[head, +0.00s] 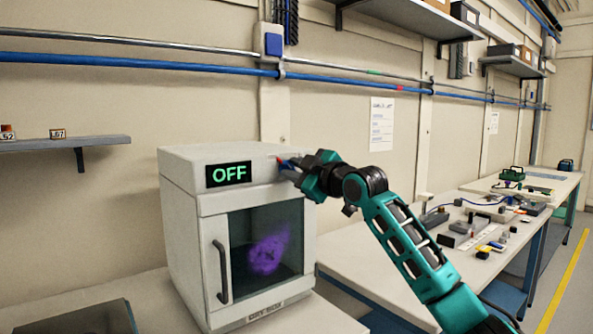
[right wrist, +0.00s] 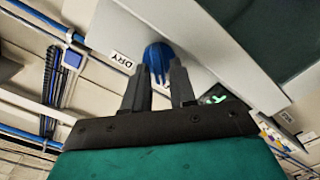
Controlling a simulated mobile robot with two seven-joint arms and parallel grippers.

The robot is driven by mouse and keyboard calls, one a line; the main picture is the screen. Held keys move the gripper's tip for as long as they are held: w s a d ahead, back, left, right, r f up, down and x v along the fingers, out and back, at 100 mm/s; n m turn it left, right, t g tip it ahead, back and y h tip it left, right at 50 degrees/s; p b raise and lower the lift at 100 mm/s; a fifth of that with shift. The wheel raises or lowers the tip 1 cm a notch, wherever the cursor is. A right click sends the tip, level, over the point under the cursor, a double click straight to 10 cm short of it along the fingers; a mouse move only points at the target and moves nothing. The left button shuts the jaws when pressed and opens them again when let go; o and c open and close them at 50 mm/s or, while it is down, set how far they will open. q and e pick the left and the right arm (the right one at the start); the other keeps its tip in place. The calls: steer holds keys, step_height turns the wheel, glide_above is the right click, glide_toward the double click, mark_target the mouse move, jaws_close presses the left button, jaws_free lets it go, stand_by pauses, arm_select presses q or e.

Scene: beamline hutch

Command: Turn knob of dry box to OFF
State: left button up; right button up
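The dry box (head: 178,185) is a white cabinet on the left bench, with a closed, dark-windowed door. Its display (head: 229,174) reads OFF in green. A blue knob (right wrist: 157,54) sits on its front panel, beside a label (right wrist: 122,62) reading DRY. My right gripper (head: 287,165) is at the upper right of the front panel. In the right wrist view its two fingers (right wrist: 159,70) stand on either side of the knob and appear closed on it. In the head view the gripper mostly hides the knob. My left gripper is in neither view.
The door has a dark vertical handle (head: 221,272); something purple (head: 268,254) shows behind the window. A dark flat-topped object (head: 85,318) lies at the front left. A long bench (head: 375,268) with several small items runs to the right. A shelf (head: 100,142) hangs at left.

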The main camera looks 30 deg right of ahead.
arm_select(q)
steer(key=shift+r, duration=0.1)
arm_select(e)
steer(key=shift+o, duration=0.9)
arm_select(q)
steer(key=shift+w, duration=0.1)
arm_select(e)
steer(key=shift+s+d, duration=0.1)
steer(key=shift+s, duration=0.05)
arm_select(q)
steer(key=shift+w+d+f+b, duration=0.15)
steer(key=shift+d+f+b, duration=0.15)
steer(key=shift+b, duration=0.4)
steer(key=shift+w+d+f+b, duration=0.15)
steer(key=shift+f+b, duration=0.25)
steer(key=shift+b, duration=0.25)
arm_select(e)
steer(key=s, duration=1.2)
steer(key=shift+s+d, duration=0.3)
steer(key=shift+d, duration=0.15)
